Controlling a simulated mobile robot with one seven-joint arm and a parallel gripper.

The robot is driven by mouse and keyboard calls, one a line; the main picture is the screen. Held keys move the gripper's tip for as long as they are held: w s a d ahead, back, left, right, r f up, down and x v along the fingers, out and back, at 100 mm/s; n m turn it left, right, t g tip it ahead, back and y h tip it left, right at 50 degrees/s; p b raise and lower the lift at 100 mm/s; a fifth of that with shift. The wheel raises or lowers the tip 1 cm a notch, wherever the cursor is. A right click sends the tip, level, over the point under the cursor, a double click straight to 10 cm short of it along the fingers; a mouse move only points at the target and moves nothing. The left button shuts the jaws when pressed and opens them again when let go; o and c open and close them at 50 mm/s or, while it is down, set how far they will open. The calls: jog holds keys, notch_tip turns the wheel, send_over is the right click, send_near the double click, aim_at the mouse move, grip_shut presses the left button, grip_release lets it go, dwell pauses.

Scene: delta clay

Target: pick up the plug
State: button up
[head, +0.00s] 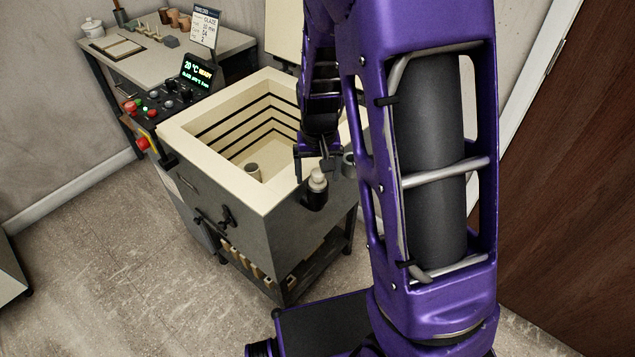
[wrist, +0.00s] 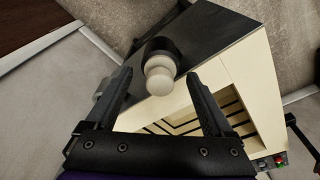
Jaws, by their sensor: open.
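The plug (head: 317,178) is a small pale, rounded, knob-like piece. It sits upright in a dark round holder (head: 314,200) on the outer side of the kiln, near its front corner. In the wrist view the plug (wrist: 159,78) shows between the fingers, with the dark holder (wrist: 158,48) around its far end. My gripper (head: 324,160) is open and empty, close above the plug in the head view. In the wrist view my gripper (wrist: 156,82) has its two fingers on either side of the plug, with gaps; I cannot tell the depth between them.
A grey cup-like piece (head: 348,165) is right of the plug. A control panel (head: 165,103) and a table (head: 150,66) stand behind left.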

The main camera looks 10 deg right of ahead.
jog(key=shift+f, duration=0.25)
grip_shut()
jog(key=shift+r, duration=0.1)
